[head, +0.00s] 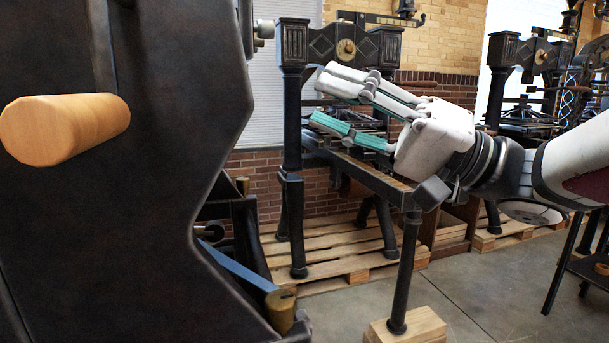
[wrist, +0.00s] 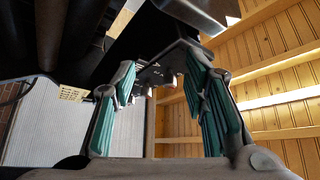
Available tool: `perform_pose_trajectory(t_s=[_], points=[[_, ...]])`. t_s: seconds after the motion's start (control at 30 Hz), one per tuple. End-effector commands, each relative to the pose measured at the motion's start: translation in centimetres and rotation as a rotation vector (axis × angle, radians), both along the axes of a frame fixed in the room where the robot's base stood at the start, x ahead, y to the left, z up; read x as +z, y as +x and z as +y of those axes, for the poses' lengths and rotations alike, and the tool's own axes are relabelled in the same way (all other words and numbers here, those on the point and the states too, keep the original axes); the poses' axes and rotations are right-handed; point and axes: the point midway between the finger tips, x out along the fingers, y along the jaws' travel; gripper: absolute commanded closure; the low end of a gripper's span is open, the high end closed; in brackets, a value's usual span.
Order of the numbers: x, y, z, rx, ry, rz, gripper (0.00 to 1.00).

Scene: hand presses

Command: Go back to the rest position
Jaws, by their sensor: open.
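My gripper (head: 325,100) is in the middle of the head view, at the end of my white arm coming in from the right. Its fingers with green pads point left and stand apart, with nothing between them. In the wrist view, the two fingers (wrist: 165,110) also stand apart and empty. A large dark press (head: 190,110) fills the left of the head view, with a round wooden handle (head: 65,130) sticking out from it. The gripper is to the right of this press, with a visible gap in the picture.
A black hand press (head: 292,130) stands on a wooden pallet (head: 330,262) behind my gripper. More presses (head: 500,80) stand at the back right. A wooden block (head: 408,326) carries a metal post. Bare concrete floor (head: 490,285) shows at the lower right.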

Motion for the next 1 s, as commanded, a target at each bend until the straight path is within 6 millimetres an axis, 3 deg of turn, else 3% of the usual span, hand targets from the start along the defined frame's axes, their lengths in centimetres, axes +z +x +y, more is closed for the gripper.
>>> perform_pose_trajectory(t_s=[0.1,0.2,0.37,0.5,0.7,1.0], points=[[-3.4,-4.6,2.4,0.127,-0.180,0.124,0.60],[-7.1,-8.4,3.6,0.208,-0.363,0.240,0.60],[-13.7,-13.9,3.2,0.260,-0.680,0.408,0.60],[-19.2,-17.7,0.7,0.225,-0.969,0.532,0.60],[-25.1,-20.9,-5.3,0.057,-1.348,0.652,0.60],[-28.1,-22.0,-13.7,-0.265,-1.708,0.699,0.60]])
